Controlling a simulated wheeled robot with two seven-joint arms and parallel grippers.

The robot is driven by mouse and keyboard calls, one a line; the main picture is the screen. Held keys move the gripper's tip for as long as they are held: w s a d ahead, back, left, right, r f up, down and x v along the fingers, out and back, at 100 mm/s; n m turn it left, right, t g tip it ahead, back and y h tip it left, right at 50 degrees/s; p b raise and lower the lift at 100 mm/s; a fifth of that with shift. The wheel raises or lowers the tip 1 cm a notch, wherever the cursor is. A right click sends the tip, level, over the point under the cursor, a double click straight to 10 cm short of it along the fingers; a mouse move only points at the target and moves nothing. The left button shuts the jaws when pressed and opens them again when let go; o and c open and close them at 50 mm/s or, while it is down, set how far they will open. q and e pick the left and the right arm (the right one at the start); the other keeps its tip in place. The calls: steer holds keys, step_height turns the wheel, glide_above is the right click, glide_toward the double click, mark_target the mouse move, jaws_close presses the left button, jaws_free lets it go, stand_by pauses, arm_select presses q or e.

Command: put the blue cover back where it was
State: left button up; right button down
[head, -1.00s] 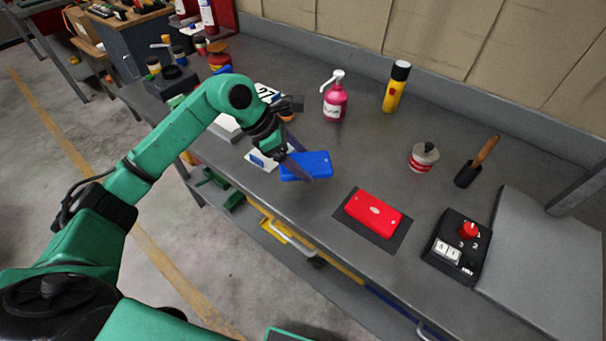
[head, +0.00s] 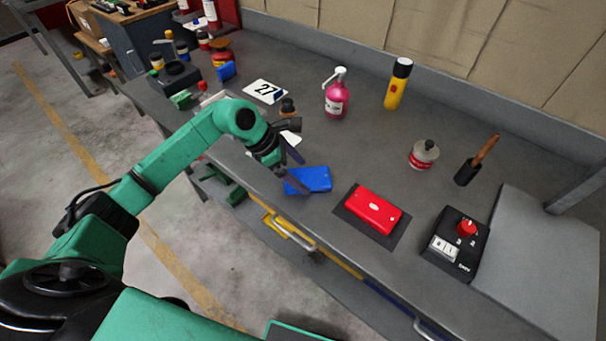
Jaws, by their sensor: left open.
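The blue cover (head: 312,179) appears to lie flat on the grey bench near its front edge, left of a dark mat. My left gripper (head: 297,172) is open at the left end of the blue cover, with its fingers reaching down beside it. Whether a finger still touches the cover I cannot tell. A red cover (head: 373,208) sits on the dark mat (head: 399,236). My right gripper is not in view.
A control box with a red knob (head: 466,228) stands right of the mat. A number 27 card (head: 265,91) lies further left.

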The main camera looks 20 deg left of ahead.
arm_select(q)
steer(key=b+v, duration=0.2)
steer(key=v, duration=0.8)
steer(key=shift+r, duration=0.15)
steer(key=shift+s, duration=0.1)
